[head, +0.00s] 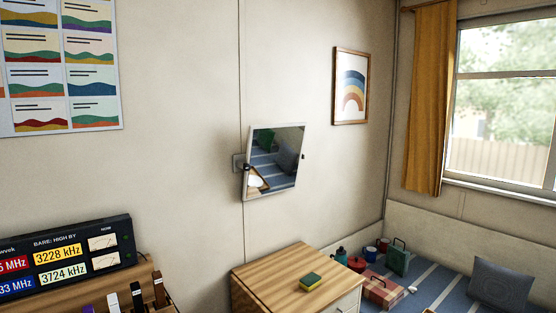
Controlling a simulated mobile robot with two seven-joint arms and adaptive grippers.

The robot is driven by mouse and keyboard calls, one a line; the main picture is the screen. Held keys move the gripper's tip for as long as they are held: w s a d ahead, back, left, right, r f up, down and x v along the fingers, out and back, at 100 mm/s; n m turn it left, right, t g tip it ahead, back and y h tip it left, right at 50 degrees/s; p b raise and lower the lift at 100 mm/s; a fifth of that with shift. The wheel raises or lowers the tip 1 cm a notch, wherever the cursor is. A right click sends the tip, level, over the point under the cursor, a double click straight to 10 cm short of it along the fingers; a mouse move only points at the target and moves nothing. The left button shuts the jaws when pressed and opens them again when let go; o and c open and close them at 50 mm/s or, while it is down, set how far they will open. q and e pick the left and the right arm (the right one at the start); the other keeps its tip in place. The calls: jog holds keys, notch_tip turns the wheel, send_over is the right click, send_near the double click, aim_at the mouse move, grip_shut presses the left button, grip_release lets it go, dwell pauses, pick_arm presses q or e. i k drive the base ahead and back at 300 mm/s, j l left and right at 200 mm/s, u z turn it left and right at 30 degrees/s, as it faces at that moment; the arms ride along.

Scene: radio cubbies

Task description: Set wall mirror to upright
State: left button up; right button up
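No gripper shows in the head view, and nothing touches the mirror.
Below the mirror is a wooden cabinet (263,276) with a green and yellow sponge (310,281) on top. A radio (66,257) stands at the lower left. A striped bed (440,284) with several objects lies at the right.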

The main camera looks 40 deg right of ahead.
aim_at(273, 151)
jog(key=i+l, duration=0.15)
jog(key=l, duration=0.25)
jog(key=i+l, duration=0.15)
jog(key=l, duration=0.2)
jog(key=i+l, duration=0.15)
jog(key=l, duration=0.25)
jog(key=i+l, duration=0.1)
jog(key=l, duration=0.25)
jog(key=i+l, duration=0.15)
jog(key=l, duration=0.25)
